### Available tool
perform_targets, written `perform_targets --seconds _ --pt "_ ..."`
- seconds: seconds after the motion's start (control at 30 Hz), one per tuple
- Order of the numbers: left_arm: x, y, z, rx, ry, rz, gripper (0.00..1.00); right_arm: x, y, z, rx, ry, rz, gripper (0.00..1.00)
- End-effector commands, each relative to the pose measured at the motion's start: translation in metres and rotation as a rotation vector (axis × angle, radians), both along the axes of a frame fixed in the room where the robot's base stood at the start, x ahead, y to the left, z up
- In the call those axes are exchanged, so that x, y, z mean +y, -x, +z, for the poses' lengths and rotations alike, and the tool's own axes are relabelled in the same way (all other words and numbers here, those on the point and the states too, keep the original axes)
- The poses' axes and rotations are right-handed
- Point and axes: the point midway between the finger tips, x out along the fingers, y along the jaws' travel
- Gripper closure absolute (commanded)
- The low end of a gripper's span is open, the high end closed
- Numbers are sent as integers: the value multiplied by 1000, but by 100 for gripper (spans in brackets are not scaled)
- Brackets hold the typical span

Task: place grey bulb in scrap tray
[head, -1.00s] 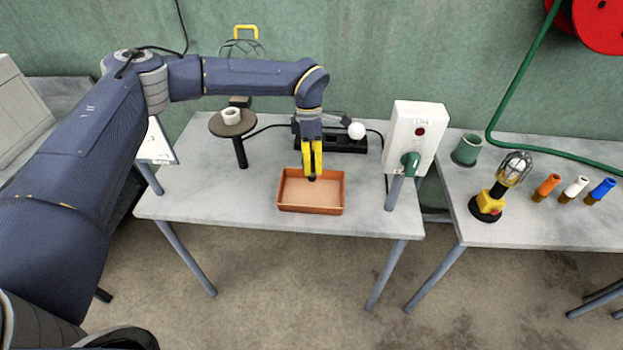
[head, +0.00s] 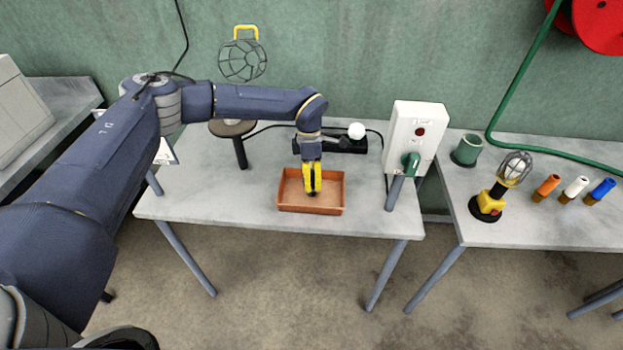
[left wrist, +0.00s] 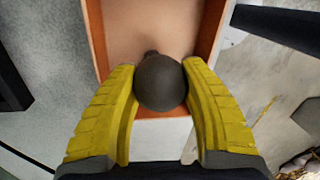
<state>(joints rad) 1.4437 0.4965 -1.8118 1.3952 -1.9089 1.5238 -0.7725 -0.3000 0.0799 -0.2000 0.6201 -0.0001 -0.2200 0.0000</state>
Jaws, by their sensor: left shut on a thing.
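The scrap tray (head: 326,209), a shallow orange-brown box, stands near the front of the middle table. My left gripper (head: 312,192) points down with its yellow fingers inside the tray's outline. In the left wrist view the left gripper (left wrist: 160,88) is shut on the grey bulb (left wrist: 160,84), a dark round bulb between the fingertips. The tray's wall (left wrist: 212,32) and pale floor show beyond the bulb. I cannot tell whether the bulb touches the floor. My right gripper is not in view.
A white bulb (head: 356,130) sits on a black holder (head: 340,143) behind the tray. A white switch box (head: 414,140) on a post stands to the right. A round stand (head: 240,150) is at the left. The tabletop left of the tray is clear.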

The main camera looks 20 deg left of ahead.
Motion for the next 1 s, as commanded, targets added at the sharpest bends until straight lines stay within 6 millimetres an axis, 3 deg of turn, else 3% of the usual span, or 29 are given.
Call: perform_targets --seconds 0.2,0.23,0.4,0.77,1.0 --pt "0 0 -3 1 0 0 86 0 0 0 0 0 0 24" --pt "0 0 -3 1 0 0 54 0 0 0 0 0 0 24" --pt "0 0 -3 0 0 0 34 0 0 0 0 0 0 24" --pt "0 -1 3 -1 1 0 33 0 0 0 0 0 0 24" --pt "3 -6 36 -4 1 -1 33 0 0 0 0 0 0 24"
